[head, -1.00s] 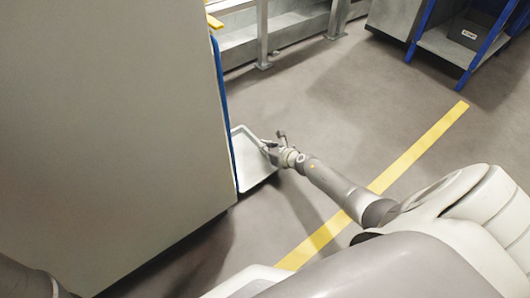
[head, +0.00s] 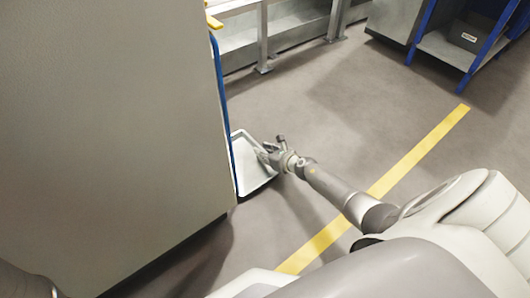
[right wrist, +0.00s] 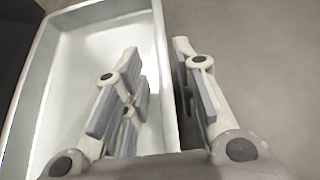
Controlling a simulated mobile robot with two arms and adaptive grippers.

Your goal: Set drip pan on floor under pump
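The drip pan (head: 240,150), a shallow pale grey tray with raised sides, appears to rest on the floor at the foot of the large grey cabinet, its left part hidden. It fills the left of the right wrist view (right wrist: 85,75). My right gripper (head: 264,151) is at the pan's right side. In the right wrist view its fingers (right wrist: 160,55) are spread around the right rim, one over the inside and one outside, with a gap visible beside the wall. I cannot make out a pump. My left gripper is out of view.
The large grey cabinet (head: 110,120) with a blue edge (head: 222,110) blocks the left. A metal frame (head: 263,40) stands behind. A blue-legged shelf (head: 450,48) is at the upper right. The floor right of the pan is clear, crossed by a yellow line (head: 420,150).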

